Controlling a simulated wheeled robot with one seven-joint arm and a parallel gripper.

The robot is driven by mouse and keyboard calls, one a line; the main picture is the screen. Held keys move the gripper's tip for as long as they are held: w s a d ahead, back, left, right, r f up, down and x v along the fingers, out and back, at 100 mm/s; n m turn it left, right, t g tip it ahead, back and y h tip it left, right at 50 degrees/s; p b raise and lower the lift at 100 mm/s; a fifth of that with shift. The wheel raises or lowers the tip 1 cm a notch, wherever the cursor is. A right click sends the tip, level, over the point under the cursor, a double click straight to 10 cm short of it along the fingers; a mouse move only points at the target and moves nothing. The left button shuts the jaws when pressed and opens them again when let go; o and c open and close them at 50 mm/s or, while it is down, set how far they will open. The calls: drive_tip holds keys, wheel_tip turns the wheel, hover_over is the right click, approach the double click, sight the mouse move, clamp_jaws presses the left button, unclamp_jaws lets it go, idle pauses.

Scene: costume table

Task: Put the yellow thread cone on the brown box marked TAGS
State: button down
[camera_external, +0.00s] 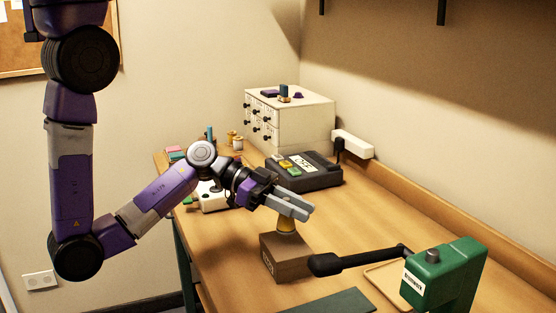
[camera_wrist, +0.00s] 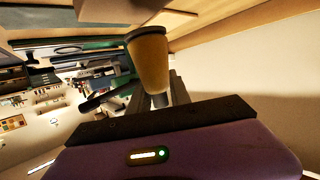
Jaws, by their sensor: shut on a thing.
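The yellow thread cone (camera_external: 286,224) is held between the fingers of my gripper (camera_external: 300,207), which is shut on it. The cone is over the top of the brown box (camera_external: 290,263), with its lower end at or just above the lid. I cannot tell whether it touches. The box stands on the table with a pale label on its left face, too small to read clearly. In the wrist view the cone (camera_wrist: 149,62) shows between the fingers, its dark grey end towards the top of the picture. The fingers hide part of the cone in the external view.
A green machine (camera_external: 445,275) with a black arm (camera_external: 350,260) reaches close to the box's right side. A dark case (camera_external: 308,178) and a white drawer cabinet (camera_external: 290,124) stand behind. A dark green mat (camera_external: 335,302) lies in front. Table left of the box is clear.

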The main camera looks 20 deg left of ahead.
drive_tip(key=shift+f, duration=1.65)
drive_tip(key=shift+f, duration=0.1)
drive_tip(key=c, duration=1.2)
unclamp_jaws()
